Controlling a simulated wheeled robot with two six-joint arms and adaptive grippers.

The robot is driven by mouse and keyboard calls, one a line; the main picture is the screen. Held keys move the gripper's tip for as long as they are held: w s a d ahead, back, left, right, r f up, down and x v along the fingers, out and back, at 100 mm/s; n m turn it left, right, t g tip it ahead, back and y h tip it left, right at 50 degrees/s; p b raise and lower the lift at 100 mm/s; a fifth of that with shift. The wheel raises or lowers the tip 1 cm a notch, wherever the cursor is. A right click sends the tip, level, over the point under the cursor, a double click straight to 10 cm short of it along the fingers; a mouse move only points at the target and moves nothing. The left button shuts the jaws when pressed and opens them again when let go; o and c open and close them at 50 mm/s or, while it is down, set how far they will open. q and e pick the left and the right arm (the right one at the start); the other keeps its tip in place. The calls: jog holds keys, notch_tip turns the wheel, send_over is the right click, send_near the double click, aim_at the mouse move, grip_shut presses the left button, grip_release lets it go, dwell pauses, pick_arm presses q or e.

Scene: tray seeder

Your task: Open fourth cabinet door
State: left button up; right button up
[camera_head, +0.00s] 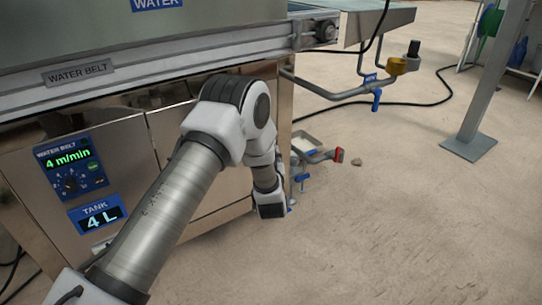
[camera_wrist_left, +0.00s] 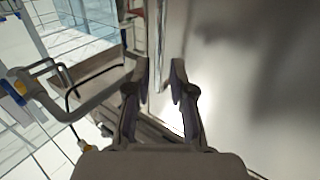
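The metal cabinet under the water belt shows in the head view, with a shiny flat door panel (camera_head: 172,123) right of a vertical seam and behind my left arm. I cannot tell by count which door is the fourth. The panels look closed, though my arm hides part of them. My left gripper (camera_wrist_left: 161,76) is at the cabinet's right end, low down; its fingers are hidden in the head view. In the left wrist view the fingers are apart, with a thin vertical metal edge (camera_wrist_left: 162,45) between or just beyond them. Contact cannot be told. My right gripper is not in view.
A control panel (camera_head: 72,165) and tank display (camera_head: 98,214) sit on the cabinet front at left. Pipes with a blue valve (camera_head: 376,99) stick out at right. A red-ended fitting (camera_head: 339,155) is low beside the gripper. The floor at right is mostly clear.

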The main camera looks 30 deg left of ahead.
pick_arm(q)
jog(key=b+x, duration=0.2)
jog(key=x, duration=0.3)
jog(key=shift+w+a+f, duration=0.1)
jog(key=shift+f, duration=0.1)
jog(key=shift+r, duration=0.15)
grip_shut()
